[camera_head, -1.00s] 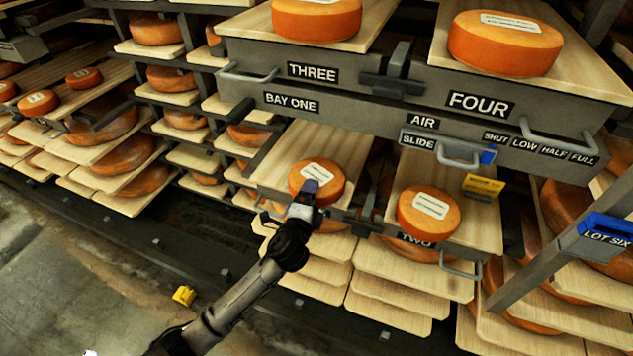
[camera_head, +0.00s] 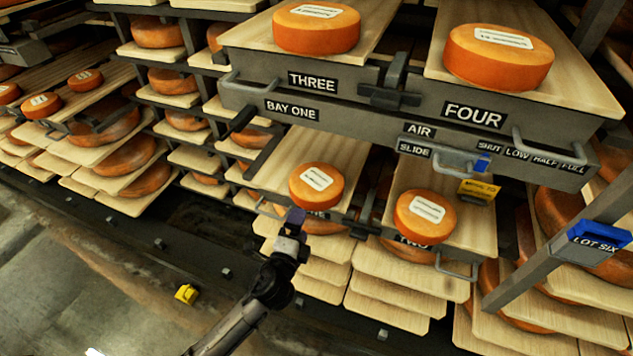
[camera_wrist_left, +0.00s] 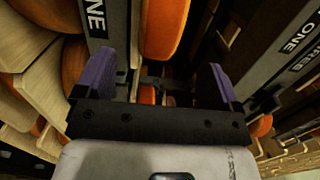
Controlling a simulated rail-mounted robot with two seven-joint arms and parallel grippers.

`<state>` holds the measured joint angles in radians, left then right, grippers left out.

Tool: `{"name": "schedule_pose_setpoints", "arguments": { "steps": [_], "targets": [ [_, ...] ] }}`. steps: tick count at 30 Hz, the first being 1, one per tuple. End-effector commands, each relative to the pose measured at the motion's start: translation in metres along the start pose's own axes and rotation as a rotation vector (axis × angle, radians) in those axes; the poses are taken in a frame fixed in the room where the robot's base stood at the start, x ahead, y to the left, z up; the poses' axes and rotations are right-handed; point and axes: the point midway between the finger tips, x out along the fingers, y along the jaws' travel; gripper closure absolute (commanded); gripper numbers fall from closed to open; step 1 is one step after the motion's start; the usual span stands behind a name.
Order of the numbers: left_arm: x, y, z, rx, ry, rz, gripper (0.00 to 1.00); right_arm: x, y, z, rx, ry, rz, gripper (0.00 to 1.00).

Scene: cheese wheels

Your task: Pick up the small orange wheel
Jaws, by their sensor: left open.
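One small orange wheel (camera_head: 316,185) with a white label lies flat on the wooden board of drawer ONE. A similar orange wheel (camera_head: 425,215) lies on drawer TWO, to its right. I cannot tell from the pictures alone which one is meant. My left gripper (camera_head: 291,218) is open and empty, in front of and below the wheel on drawer ONE, apart from it. In the left wrist view, an orange wheel (camera_wrist_left: 165,28) shows ahead, beyond the gap between the purple fingertips (camera_wrist_left: 158,80). My right gripper is not in view.
Drawers THREE (camera_head: 312,81) and FOUR (camera_head: 473,114) overhang above, each with a larger orange wheel. Drawer TWO has a metal handle (camera_head: 457,270). Racks of cheese boards stand left and right. A yellow block (camera_head: 187,294) lies on the floor. Open aisle floor is at the lower left.

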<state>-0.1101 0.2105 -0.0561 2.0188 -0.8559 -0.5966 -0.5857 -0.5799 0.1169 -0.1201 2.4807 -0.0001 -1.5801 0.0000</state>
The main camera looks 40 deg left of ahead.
Motion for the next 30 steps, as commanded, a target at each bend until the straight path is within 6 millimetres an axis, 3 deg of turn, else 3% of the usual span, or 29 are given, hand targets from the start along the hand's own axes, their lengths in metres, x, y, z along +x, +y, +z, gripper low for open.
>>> {"name": "schedule_pose_setpoints", "arguments": {
  "steps": [6,12,17,30],
  "targets": [
    [-0.030,0.001,0.000,-0.001,0.001,0.002,0.12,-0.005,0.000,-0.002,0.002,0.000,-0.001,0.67],
    [-0.044,0.001,0.000,0.000,0.000,0.002,0.15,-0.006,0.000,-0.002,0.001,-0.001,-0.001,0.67],
    [-0.049,0.001,0.000,0.000,-0.001,0.001,0.29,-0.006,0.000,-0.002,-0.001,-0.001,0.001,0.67],
    [-0.049,0.001,0.000,0.000,0.000,0.001,0.29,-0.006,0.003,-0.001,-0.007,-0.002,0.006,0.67]
  ]
}}
